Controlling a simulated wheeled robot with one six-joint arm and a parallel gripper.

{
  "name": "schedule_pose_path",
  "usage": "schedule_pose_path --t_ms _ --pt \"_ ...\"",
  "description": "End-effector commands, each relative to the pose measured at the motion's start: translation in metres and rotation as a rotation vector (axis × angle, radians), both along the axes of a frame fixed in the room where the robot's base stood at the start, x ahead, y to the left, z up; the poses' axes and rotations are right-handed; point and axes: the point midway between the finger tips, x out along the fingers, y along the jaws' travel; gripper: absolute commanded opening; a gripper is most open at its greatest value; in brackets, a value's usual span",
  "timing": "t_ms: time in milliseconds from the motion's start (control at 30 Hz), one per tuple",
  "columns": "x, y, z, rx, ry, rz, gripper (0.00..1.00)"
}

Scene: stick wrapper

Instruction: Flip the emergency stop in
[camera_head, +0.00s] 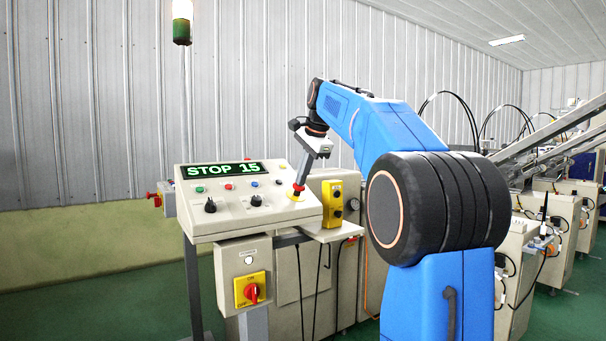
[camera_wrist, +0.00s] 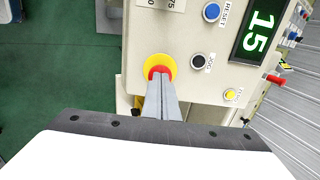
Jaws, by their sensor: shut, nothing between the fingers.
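The emergency stop is a red button on a yellow round base (camera_wrist: 153,62), at the right end of the control panel (camera_head: 249,221) in the head view. It also shows in the head view (camera_head: 296,195), partly hidden by my gripper. My gripper (camera_head: 299,187) is shut and empty, pointing down at the red button. In the wrist view the closed fingertips (camera_wrist: 160,80) overlap the near side of the red button. They appear to be at or touching it; exact contact cannot be told. The panel display (camera_head: 222,170) reads "STOP 15".
Black knobs (camera_head: 210,206), small coloured buttons and a black JOG button (camera_wrist: 198,61) sit on the same panel. A yellow box (camera_head: 333,204) stands just right of the emergency stop. A red rotary switch (camera_head: 250,291) is below. Green floor is clear at left.

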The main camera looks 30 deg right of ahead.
Motion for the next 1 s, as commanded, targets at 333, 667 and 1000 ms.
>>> schedule_pose_path --t_ms 333,667,1000 --pt "0.008 0.0 -0.015 0.001 0.002 0.0 0.0" --pt "0.01 0.0 -0.019 0.001 0.004 0.0 0.0" --pt "-0.016 0.003 0.013 -0.001 -0.003 0.003 0.0"
